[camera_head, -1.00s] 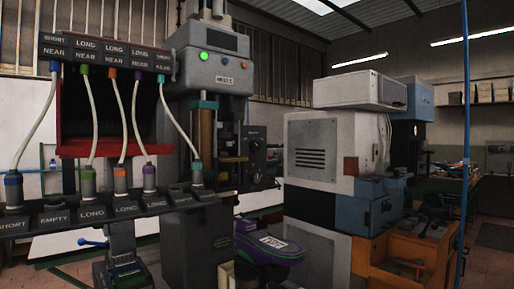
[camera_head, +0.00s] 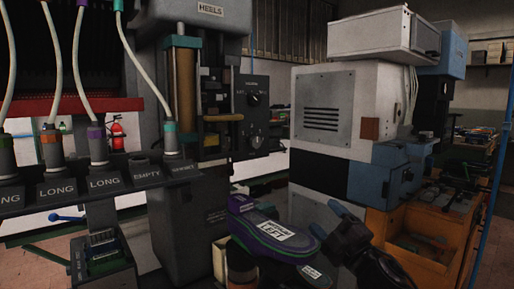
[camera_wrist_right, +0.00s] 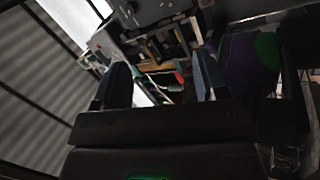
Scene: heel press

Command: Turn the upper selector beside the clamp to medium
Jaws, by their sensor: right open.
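The upper selector (camera_head: 253,99) is a dark round knob on a dark grey panel (camera_head: 246,120) to the right of the press's clamp (camera_head: 222,117). Small lettering surrounds the knob; its pointer setting is too small to read. A second, lower knob (camera_head: 256,141) sits beneath it. My right gripper (camera_head: 333,222) is open at the lower right, below and to the right of the panel and apart from it. Its two fingers, with an empty gap (camera_wrist_right: 160,80), also show in the right wrist view. My left gripper is not in view.
A purple-and-green shoe piece (camera_head: 262,238) with a label lies below the panel, left of my right gripper. A rack (camera_head: 110,188) with hoses and labelled sockets stands at the left. A white-and-blue machine (camera_head: 340,120) stands at the right.

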